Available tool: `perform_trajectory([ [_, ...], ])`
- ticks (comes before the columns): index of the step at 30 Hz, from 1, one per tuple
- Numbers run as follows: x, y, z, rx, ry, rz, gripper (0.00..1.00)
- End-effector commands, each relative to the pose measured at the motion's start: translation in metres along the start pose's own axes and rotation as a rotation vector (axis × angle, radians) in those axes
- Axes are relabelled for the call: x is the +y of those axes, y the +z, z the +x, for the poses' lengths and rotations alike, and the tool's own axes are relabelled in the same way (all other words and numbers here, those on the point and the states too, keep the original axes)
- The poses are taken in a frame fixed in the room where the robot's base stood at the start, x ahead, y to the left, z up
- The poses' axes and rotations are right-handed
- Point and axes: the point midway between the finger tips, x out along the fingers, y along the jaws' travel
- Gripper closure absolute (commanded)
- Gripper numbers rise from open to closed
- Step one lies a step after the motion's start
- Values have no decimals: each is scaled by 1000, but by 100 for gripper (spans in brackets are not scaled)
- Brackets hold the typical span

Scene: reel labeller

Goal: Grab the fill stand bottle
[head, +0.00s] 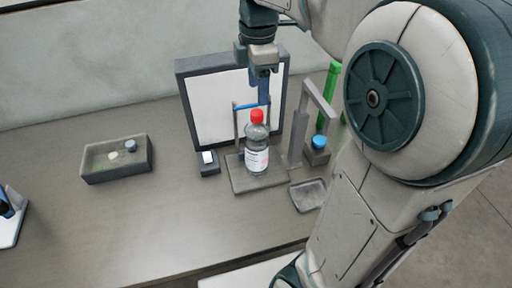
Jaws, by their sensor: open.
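The fill stand bottle (257,148) is clear with a red cap and a pale label. It stands upright on the grey base of the fill stand (241,183), in front of a framed white panel. My gripper (262,98) is above and slightly behind the cap in the picture, pointing down. It is open and holds nothing. I cannot tell exactly how far the fingertips are from the cap.
A dark tray (94,176) with small pieces is at left. A blue-capped container (318,153), a green upright (331,85) and a shallow grey dish (308,196) are right of the bottle. A framed panel (208,105) stands behind. My arm covers the right side.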

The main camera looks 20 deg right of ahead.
Motion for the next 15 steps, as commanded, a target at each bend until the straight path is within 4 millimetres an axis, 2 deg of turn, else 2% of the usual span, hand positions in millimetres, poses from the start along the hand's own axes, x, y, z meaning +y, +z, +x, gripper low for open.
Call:
perform_trajectory([
  [3, 0, -1, 22, 0, -3, -1, 46],
  [11, 0, -1, 42, 0, -2, 1, 46],
  [15, 2, -2, 62, -1, -4, 0, 46],
])
